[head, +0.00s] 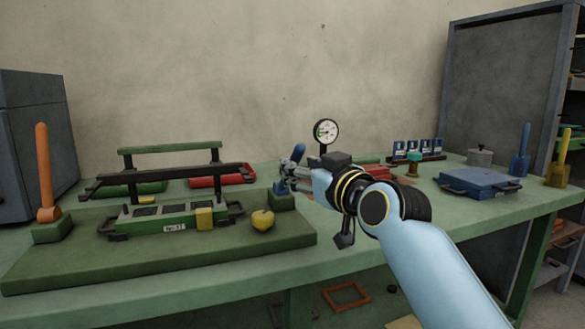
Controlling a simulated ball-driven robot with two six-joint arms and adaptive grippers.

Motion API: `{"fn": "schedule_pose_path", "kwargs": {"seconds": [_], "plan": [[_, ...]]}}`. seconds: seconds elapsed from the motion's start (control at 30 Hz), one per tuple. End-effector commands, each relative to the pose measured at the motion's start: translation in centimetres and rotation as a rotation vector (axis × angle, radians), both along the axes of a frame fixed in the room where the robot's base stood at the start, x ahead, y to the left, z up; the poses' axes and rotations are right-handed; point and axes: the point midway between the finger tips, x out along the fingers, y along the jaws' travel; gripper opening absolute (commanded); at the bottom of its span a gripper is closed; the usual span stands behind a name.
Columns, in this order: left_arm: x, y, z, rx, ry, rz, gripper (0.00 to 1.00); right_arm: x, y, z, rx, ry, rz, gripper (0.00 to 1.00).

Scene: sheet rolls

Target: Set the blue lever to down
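The blue lever (299,152) stands on a small green base (281,201) on the right part of the raised green board. Its handle points up and leans slightly to the right. My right gripper (288,174) is at the lever, with its fingers in front of the lower handle. The fingers overlap the lever, so I cannot tell whether they touch it or are closed on it. My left gripper is not in view.
An orange lever (44,168) stands at the left. A green tray fixture (170,222) and a yellow apple-like object (263,220) lie left of the gripper. A dial gauge (326,131) stands behind my wrist. A blue case (478,183) lies at the right.

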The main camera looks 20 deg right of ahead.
Motion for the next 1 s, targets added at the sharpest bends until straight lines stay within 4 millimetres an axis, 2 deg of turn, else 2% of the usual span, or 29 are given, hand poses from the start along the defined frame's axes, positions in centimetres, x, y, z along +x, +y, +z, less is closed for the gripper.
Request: {"fn": "schedule_pose_path", "kwargs": {"seconds": [0.1,0.23,0.6,0.9,1.0], "plan": [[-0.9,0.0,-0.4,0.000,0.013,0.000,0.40,2.0,0.4,-0.1,0.001,0.000,0.000,0.42],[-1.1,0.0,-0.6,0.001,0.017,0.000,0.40,3.3,0.6,-0.1,0.001,0.000,0.000,0.42],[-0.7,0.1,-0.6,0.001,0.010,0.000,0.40,3.9,0.7,0.0,0.001,0.001,0.000,0.41],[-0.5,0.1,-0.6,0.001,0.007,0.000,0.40,3.8,0.7,-0.1,0.001,0.001,0.000,0.01],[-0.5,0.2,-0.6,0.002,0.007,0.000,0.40,3.8,0.7,-0.1,0.000,0.001,0.000,0.00]]}}
